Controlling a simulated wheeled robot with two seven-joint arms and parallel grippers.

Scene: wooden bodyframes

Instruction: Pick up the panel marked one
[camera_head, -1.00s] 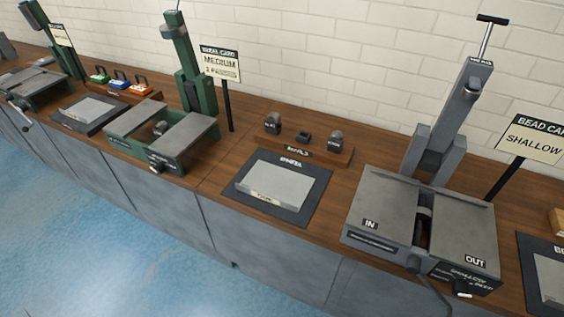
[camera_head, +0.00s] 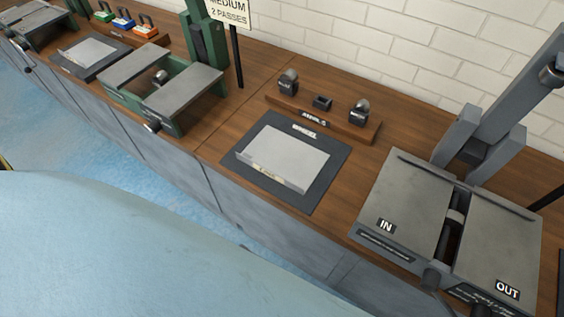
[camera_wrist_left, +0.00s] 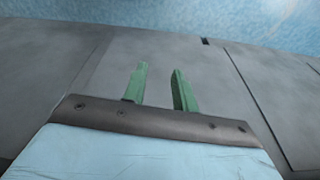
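A grey sheet panel (camera_head: 287,158) lies flat on a dark mat (camera_head: 325,190) on the wooden bench, in the middle of the head view. It has a small pale label at its front edge, too small to read surely. A second grey panel (camera_head: 90,50) lies on another dark mat at the upper left; its marking is unreadable. In the left wrist view my left gripper (camera_wrist_left: 159,69) has two green fingers standing apart with nothing between them. Behind them are grey cabinet fronts. My right gripper is in neither current view.
A green machine (camera_head: 190,90) stands left of the middle panel, and a grey machine marked IN and OUT (camera_head: 405,195) stands right of it. A wooden rack (camera_head: 330,122) with small dark parts sits behind the mat. Grey cabinets (camera_head: 250,225) front the bench.

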